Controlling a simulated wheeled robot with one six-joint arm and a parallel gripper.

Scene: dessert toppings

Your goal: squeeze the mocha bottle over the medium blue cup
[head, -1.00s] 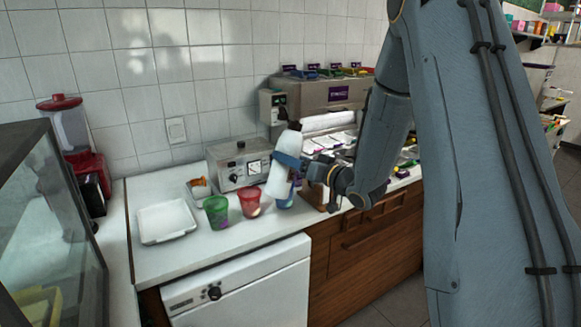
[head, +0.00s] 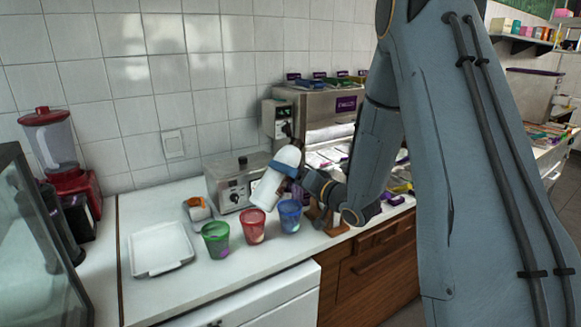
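A white bottle (head: 268,190), its label not readable, is held by my gripper (head: 284,170), whose blue fingers are closed around its upper part. The bottle is tilted, its lower end pointing down and left. In the picture that lower end is just above the red cup (head: 253,227), left of the blue cup's rim; its depth relative to the cups is hard to judge. The blue cup (head: 290,216) stands upright on the counter, below and slightly right of the gripper. Its inside is hardly visible.
A green cup (head: 216,240) stands left of the red cup. A white tray (head: 160,250) lies further left on the counter (head: 185,290). A metal appliance (head: 236,181) is behind the cups. A blender (head: 62,160) stands at far left. The counter front is clear.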

